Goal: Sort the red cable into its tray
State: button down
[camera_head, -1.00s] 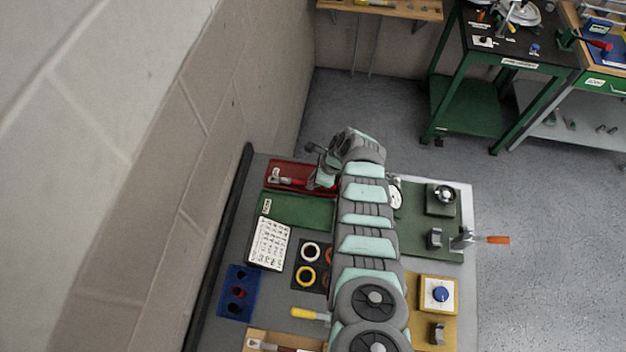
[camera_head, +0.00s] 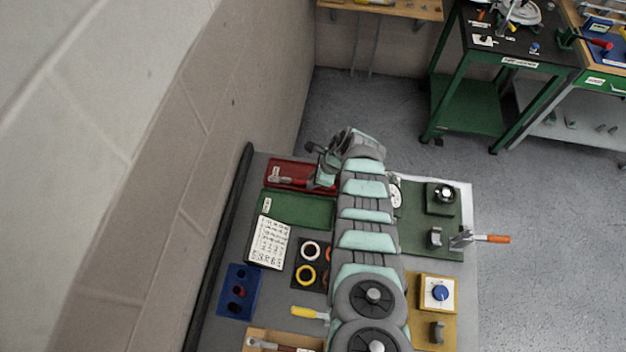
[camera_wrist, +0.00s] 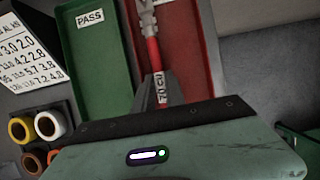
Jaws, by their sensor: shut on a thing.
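The red cable (camera_wrist: 152,50) is a red length with a pale metal end, and dark lettering on a white band shows near my fingers. My gripper (camera_wrist: 156,90) is shut on it at the lettered part. In the wrist view the cable extends away from the fingers over the red tray (camera_wrist: 190,50). In the head view the cable (camera_head: 289,182) lies over or in the red tray (camera_head: 300,166), with my gripper (camera_head: 318,181) at the tray's right part. I cannot tell whether the cable touches the tray floor. My arm hides part of the tray's right end.
A green tray marked PASS (camera_wrist: 108,65) sits beside the red tray. A number card (camera_head: 268,243), a ring holder (camera_head: 311,264) and a blue block (camera_head: 239,292) lie nearby. The wall borders the bench on the left.

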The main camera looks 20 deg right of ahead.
jog(key=shift+f, duration=0.1)
jog(key=c, duration=1.3)
grip_release()
jog(key=shift+w, duration=0.1)
notch_tip(320, 180, up, 7)
jog(key=p, duration=0.7)
